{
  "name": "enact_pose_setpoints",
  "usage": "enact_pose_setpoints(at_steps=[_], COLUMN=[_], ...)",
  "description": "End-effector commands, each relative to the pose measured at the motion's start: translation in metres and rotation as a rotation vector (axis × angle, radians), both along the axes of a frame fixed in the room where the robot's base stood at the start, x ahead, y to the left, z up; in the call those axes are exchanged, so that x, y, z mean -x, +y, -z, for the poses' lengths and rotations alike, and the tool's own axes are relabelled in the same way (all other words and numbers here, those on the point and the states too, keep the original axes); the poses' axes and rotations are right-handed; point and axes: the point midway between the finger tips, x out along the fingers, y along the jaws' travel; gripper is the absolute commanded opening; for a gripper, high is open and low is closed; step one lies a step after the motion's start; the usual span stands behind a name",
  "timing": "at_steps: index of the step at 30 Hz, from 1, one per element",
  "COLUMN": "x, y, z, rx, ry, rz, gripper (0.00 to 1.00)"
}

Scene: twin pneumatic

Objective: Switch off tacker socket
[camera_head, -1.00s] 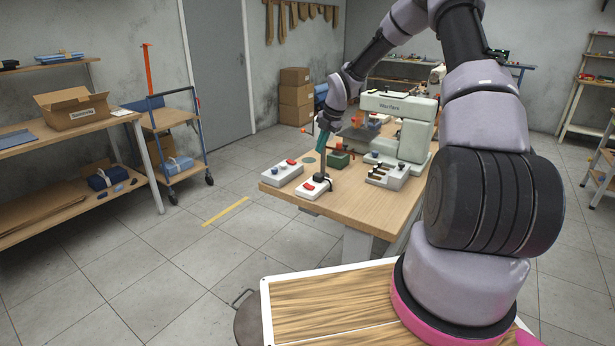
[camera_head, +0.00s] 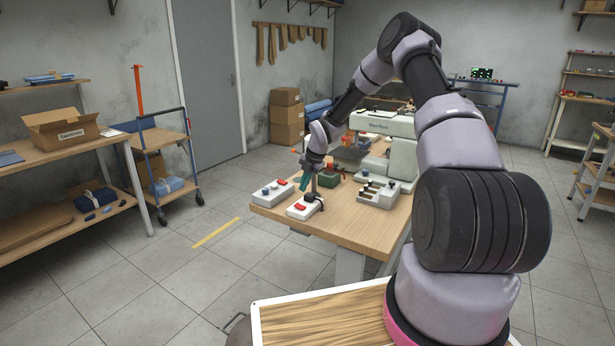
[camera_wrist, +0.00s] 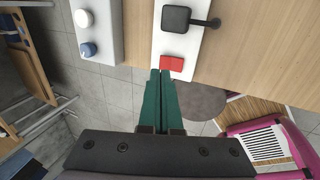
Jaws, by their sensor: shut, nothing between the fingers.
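The socket (camera_head: 299,212) is a white block at the near left corner of the workbench, with a red rocker switch (camera_wrist: 172,63) and a black plug (camera_wrist: 176,18) with a dark cable. In the wrist view the switch is at the block's near end and the plug behind it. My gripper (camera_wrist: 160,74) is shut and empty, its green fingers side by side. The fingertips are right at the switch's near edge; I cannot tell if they touch it. In the head view my gripper (camera_head: 306,188) is just over the socket, partly hiding the plug.
A second white box (camera_head: 264,200) with blue and red controls sits just left of the socket; its knobs (camera_wrist: 86,48) show in the wrist view. A white machine (camera_head: 392,125) and a block with black levers (camera_head: 377,193) stand on the workbench (camera_head: 345,225).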

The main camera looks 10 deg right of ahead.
Motion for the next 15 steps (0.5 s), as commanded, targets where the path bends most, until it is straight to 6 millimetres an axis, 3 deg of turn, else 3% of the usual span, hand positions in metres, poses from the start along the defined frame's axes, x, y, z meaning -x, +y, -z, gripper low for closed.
enact_pose_setpoints(at_steps=[6,15], x=[-0.009,-0.015], y=[0.010,0.014], z=[0.039,0.057], rx=[0.001,0.000], ry=[0.002,-0.001], rz=[-0.001,0.000], gripper=[0.00,0.00])
